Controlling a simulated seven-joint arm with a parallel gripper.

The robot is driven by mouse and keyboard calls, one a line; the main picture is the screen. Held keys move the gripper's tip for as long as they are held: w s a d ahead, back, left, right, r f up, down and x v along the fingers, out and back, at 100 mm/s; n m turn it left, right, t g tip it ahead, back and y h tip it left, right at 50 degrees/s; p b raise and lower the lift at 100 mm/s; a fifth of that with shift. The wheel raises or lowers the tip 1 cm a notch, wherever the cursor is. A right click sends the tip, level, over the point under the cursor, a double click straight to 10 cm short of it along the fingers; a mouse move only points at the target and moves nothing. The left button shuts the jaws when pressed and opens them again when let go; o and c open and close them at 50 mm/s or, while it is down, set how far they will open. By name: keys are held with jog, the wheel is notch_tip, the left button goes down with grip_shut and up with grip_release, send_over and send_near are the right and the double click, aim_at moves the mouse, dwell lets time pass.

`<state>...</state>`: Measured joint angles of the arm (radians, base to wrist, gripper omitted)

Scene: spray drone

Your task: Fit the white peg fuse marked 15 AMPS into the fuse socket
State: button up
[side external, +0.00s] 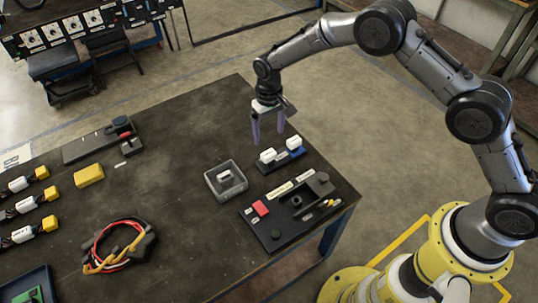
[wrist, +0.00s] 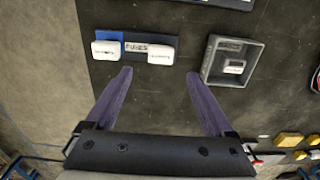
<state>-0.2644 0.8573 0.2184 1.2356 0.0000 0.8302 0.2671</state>
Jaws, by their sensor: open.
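My gripper (side external: 268,138) is open and empty, its two purple fingers pointing down above the table, behind the fuse rack. In the wrist view its fingertips (wrist: 158,73) are spread below the rack. A black panel (side external: 276,236) carries a raised dark socket-like part (side external: 297,201).
A grey open bin (side external: 212,190) holds another white block (side external: 226,177). Coiled cables (side external: 118,245), a yellow block (side external: 88,175) and white-and-yellow connectors (side external: 28,207) lie left. The table middle is clear.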

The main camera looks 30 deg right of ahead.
aim_at(269, 153)
jog(key=shift+f, duration=0.1)
dwell(0.3)
jog(key=shift+f, duration=4.4)
grip_shut()
jog(key=shift+r, duration=0.1)
jog(key=shift+r, duration=2.9)
